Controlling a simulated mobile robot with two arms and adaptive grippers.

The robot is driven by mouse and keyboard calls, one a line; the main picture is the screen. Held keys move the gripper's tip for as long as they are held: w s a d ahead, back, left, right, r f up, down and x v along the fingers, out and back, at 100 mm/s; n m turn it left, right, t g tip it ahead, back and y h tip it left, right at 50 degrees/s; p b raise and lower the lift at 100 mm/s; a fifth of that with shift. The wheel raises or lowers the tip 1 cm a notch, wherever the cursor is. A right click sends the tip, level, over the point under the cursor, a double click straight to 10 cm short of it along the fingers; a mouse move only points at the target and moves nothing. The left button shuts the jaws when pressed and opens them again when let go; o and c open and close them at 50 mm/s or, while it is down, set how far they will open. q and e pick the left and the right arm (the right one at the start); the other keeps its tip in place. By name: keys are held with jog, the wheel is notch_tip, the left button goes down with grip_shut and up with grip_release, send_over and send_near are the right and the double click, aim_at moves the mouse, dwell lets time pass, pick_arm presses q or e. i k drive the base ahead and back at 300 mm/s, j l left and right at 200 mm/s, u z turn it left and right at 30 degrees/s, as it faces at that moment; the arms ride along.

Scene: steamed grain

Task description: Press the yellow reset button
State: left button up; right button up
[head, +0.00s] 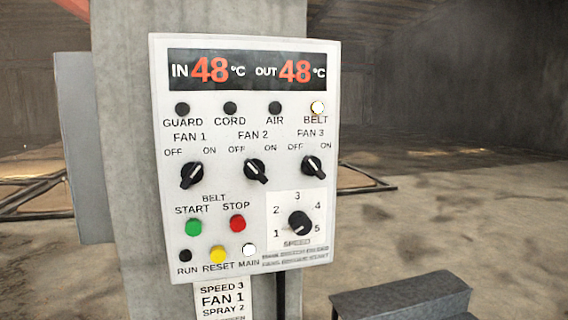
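The yellow reset button (218,254) is a small round button low on the white control panel (160,150), above the label RESET. It stands between the dark RUN lamp (185,256) and the white, lit-looking MAIN lamp (249,250). The green START button (193,227) and red STOP button (237,223) are above it. The BELT lamp (317,107) at the top right glows, while the GUARD, CORD and AIR lamps are dark. Neither of my grippers shows in the head view. Nothing covers the yellow button.
The panel is fixed on a grey concrete pillar (120,130). Fan switches (256,171) and a speed knob (300,223) sit on it. A sign (222,300) hangs below. Dark grey steps (400,300) stand at the lower right. The space before the panel looks clear.

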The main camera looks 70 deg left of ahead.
aim_at(218, 254)
jog(key=u, duration=0.5)
jog(key=j+u, duration=0.1)
jog(key=u, duration=0.35)
jog(key=j+u, duration=0.1)
jog(key=u, duration=1.35)
jog(key=i, duration=0.1)
